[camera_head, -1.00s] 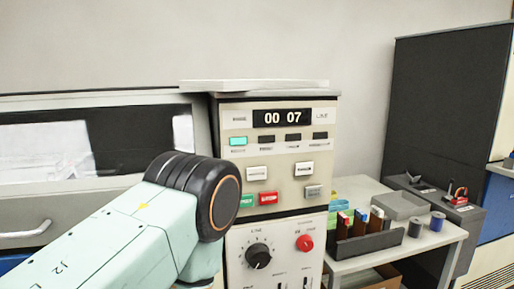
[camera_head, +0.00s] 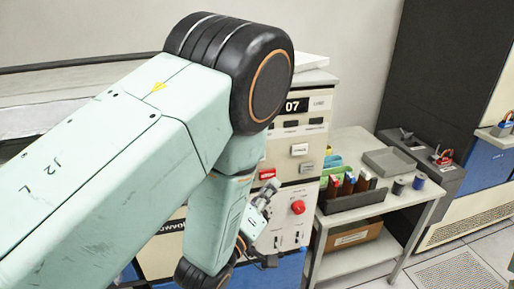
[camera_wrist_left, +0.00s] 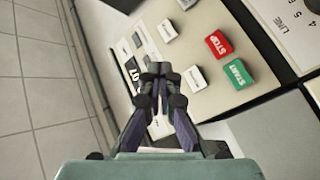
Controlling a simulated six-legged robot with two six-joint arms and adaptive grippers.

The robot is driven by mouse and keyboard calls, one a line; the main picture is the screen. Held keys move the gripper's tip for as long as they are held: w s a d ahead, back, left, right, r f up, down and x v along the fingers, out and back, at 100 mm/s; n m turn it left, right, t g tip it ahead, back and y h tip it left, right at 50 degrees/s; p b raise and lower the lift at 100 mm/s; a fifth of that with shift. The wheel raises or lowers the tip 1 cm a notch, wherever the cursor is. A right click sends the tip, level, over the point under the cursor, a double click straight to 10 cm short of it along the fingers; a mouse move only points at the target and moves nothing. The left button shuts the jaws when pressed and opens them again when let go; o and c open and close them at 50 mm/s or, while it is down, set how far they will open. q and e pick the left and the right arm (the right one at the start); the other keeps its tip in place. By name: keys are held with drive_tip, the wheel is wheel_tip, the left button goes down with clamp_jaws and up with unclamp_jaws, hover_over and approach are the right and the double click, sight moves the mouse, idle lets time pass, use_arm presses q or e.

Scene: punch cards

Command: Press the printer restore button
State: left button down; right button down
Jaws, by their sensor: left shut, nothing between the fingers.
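The printer control panel (camera_head: 318,120) stands behind my left arm, which hides its left part. In the head view, a white button (camera_head: 300,149), a grey button (camera_head: 306,167) and a red button (camera_head: 267,174) show. In the left wrist view are the red STOP button (camera_wrist_left: 219,43), the green START button (camera_wrist_left: 237,73) and two white buttons (camera_wrist_left: 196,78) (camera_wrist_left: 167,30). Their small labels are unreadable, so I cannot tell which is restore. My left gripper (camera_head: 273,188) is shut and empty, its tips (camera_wrist_left: 156,68) in front of the panel; contact cannot be told. My right gripper is out of view.
A red round knob (camera_head: 298,207) sits on the lower panel. Right of the printer, a small table (camera_head: 350,140) holds a dark rack (camera_head: 350,200), a grey tray (camera_head: 390,161) and two spools (camera_head: 419,181). A cardboard box (camera_head: 352,240) is below. Floor at the right is clear.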

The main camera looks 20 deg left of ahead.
use_arm(q)
drive_tip(key=shift+f, duration=0.1)
drive_tip(key=shift+w, duration=0.1)
drive_tip(key=w+a+b, duration=0.2)
drive_tip(key=w+a, duration=0.3)
drive_tip(key=w, duration=0.2)
drive_tip(key=shift+b, duration=0.3)
drive_tip(key=shift+w, duration=0.2)
idle(1.4)
drive_tip(key=shift+w+a, duration=0.15)
drive_tip(key=shift+w, duration=0.05)
